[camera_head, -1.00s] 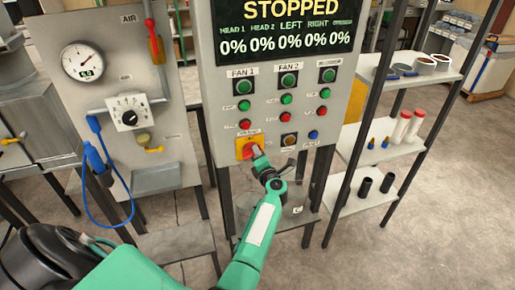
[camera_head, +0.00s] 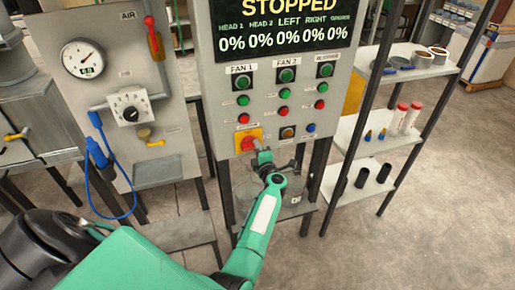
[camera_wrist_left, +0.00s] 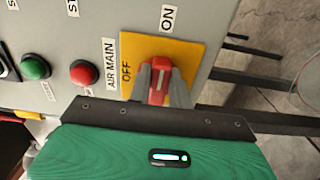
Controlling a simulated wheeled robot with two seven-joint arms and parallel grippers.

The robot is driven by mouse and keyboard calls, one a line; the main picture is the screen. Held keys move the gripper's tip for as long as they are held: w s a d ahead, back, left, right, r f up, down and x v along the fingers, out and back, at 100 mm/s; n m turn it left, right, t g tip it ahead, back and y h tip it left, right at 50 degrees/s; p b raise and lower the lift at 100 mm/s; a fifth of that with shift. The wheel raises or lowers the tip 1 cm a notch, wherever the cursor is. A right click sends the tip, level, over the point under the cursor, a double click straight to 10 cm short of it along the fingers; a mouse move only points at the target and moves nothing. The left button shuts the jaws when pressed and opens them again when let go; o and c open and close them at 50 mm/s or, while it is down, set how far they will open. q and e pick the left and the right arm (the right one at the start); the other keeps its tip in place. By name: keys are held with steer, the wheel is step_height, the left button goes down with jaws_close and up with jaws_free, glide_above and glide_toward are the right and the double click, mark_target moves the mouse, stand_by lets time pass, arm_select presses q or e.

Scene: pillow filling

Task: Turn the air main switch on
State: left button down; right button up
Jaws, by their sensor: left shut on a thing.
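The air main switch is a red rotary handle (camera_wrist_left: 158,82) on a yellow plate (camera_wrist_left: 190,55) at the lower left of the control panel. In the left wrist view the labels read AIR MAIN, OFF and ON. In the head view the yellow plate (camera_head: 242,136) shows just beyond my left gripper (camera_head: 260,155), which hides part of the handle. My right gripper is not in view.
The control panel (camera_head: 215,100) carries green and red buttons and a display reading STOPPED with 0% values. An air panel (camera_head: 110,75) with gauge and blue hose stands to the left. A shelf rack (camera_head: 350,140) stands to the right.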

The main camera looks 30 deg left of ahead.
arm_select(q)
steer(key=c, duration=1.3)
jaws_free()
steer(key=shift+f, duration=0.1)
